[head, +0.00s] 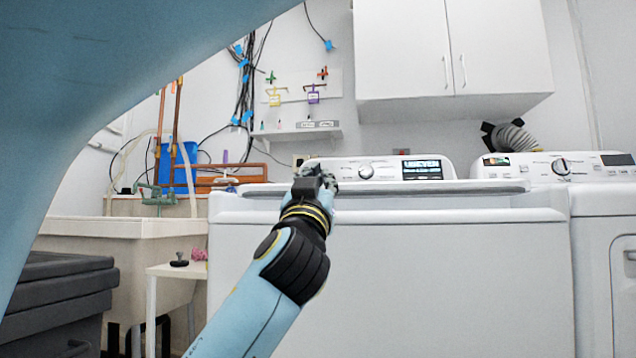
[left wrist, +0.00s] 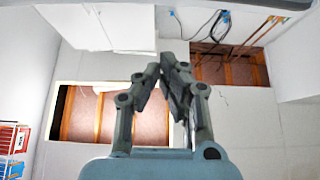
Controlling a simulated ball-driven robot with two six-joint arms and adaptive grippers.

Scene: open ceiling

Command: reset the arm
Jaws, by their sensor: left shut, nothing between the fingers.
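My left gripper (head: 316,178) is in the middle of the head view, at the end of my light blue arm rising from the bottom. It is in front of the white washing machine (head: 400,275), at the height of its top edge. In the left wrist view the two grey fingers (left wrist: 166,66) meet at their tips, with nothing held between them. The wrist camera looks toward the upper walls and the open ceiling. My right gripper shows in neither view.
A dryer (head: 605,255) stands right of the washer, and a white cabinet (head: 450,48) hangs above. A sink (head: 125,250), a small white table (head: 165,272) and a dark grey bin (head: 60,295) are at the left. A shelf (head: 298,134) is on the back wall.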

